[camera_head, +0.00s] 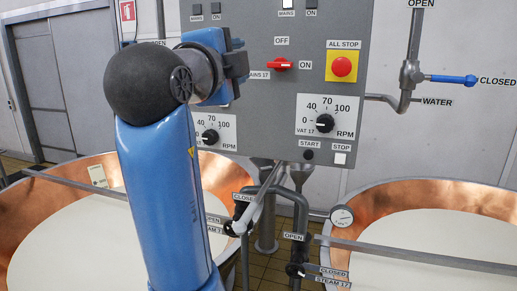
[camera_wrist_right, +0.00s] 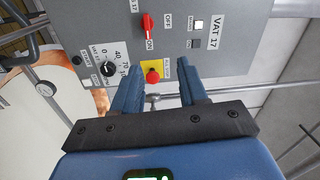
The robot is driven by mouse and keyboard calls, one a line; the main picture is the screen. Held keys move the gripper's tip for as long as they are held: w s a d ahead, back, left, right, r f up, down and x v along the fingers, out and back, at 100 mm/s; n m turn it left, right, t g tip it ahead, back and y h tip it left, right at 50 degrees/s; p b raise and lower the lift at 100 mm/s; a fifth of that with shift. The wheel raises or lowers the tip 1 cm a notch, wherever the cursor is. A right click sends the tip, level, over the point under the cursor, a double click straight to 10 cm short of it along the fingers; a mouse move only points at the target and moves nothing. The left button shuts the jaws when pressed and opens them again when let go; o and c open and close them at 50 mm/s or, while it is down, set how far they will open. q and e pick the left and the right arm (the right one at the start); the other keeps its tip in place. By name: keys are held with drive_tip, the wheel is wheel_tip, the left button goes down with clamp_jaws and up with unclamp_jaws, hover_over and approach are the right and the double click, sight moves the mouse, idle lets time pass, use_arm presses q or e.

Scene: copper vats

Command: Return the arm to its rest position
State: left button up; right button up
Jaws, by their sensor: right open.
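My right arm (camera_head: 160,195) rises through the left middle of the head view, with a blue forearm and a black ball joint. Its hand (camera_head: 237,65) is raised in front of the control panel (camera_head: 385,25), seen from behind, so its fingers cannot be made out there. In the right wrist view my right gripper (camera_wrist_right: 160,84) is open and empty, its two blue fingers apart. The red ALL STOP button (camera_wrist_right: 153,76) shows in line with the gap between them, beyond the fingers. I see no contact with the panel. My left gripper is not in view.
The red MAINS 17 switch (camera_head: 280,65) lies level beside its ON label. Copper vats (camera_head: 22,190) (camera_head: 370,205) of pale liquid stand on both sides. Steam pipes and valves (camera_head: 298,269) stand between them. A blue-handled water valve (camera_head: 453,79) is at the right.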

wheel_tip(320, 180, up, 5)
drive_tip(key=s+a+n+t+y, duration=0.1)
drive_tip(key=a+n+t+y, duration=0.1)
drive_tip(key=a+n+t, duration=0.3)
wheel_tip(320, 180, down, 6)
drive_tip(key=w+a+n+t+y, duration=0.1)
drive_tip(key=a+n+t+y, duration=0.1)
drive_tip(key=n+y, duration=0.55)
drive_tip(key=d+f+n+g+y, duration=0.3)
drive_tip(key=f+n+y, duration=0.75)
drive_tip(key=f, duration=1.55)
drive_tip(key=s+d+f+n+h, duration=0.1)
drive_tip(key=s+d+f+h, duration=0.3)
drive_tip(key=d+f, duration=0.6)
drive_tip(key=s+d+f+n+h, duration=0.1)
drive_tip(key=s+d+f+h, duration=0.3)
drive_tip(key=d+f, duration=0.6)
drive_tip(key=s+d+f+m+g+h, duration=0.2)
drive_tip(key=s+d+f+h, duration=0.1)
drive_tip(key=s+f, duration=0.5)
drive_tip(key=s+d+f+m+g+h, duration=0.2)
drive_tip(key=s+d+f+m+h, duration=0.1)
drive_tip(key=s+d+f, duration=0.3)
drive_tip(key=s+f, duration=0.2)
drive_tip(key=s, duration=0.1)
drive_tip(key=shift+s+d+h, duration=0.3)
drive_tip(key=shift+f, duration=0.1)
